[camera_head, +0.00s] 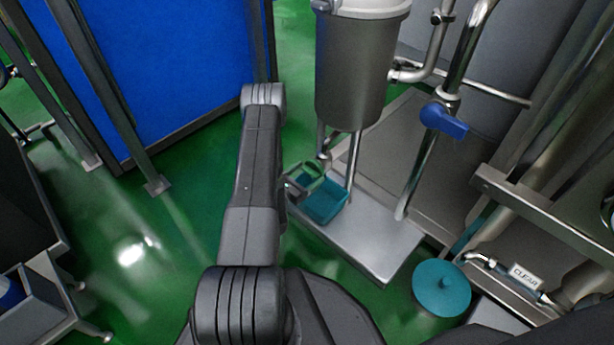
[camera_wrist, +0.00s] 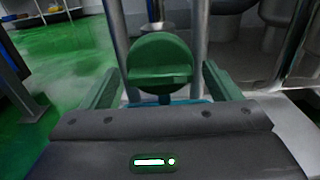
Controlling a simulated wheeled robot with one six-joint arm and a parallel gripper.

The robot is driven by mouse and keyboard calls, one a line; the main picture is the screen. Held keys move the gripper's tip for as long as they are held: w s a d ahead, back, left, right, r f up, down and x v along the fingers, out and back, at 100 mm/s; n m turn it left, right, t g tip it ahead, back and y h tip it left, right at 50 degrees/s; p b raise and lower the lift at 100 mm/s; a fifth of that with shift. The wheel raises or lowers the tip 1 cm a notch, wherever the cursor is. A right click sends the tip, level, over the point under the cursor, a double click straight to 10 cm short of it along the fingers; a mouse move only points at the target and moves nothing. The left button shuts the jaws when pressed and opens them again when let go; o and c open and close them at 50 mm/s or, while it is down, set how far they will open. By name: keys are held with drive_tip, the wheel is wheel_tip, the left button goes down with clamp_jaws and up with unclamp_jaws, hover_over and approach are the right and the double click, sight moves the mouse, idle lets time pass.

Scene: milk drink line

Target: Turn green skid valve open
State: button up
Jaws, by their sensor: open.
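The green skid valve handle (camera_wrist: 160,58) shows in the wrist view as a round green knob with a flat bar across its lower part. My gripper (camera_wrist: 161,74) is open, with one greenish finger on each side of the handle. Gaps show between the fingers and the handle, so it is not gripped. In the head view my gripper (camera_head: 304,183) is low beside the metal skid (camera_head: 372,245), near the legs of the steel vessel (camera_head: 355,75). I cannot make out the green handle clearly in that view.
A teal tray (camera_head: 324,208) sits on the skid by my gripper. A pipe with a blue valve handle (camera_head: 444,120) rises to the right. Green floor (camera_head: 175,225) is free at left.

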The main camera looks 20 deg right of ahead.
drive_tip(key=shift+d, duration=0.15)
drive_tip(key=shift+c, duration=0.4)
drive_tip(key=c, duration=0.8)
drive_tip(key=shift+o, duration=0.2)
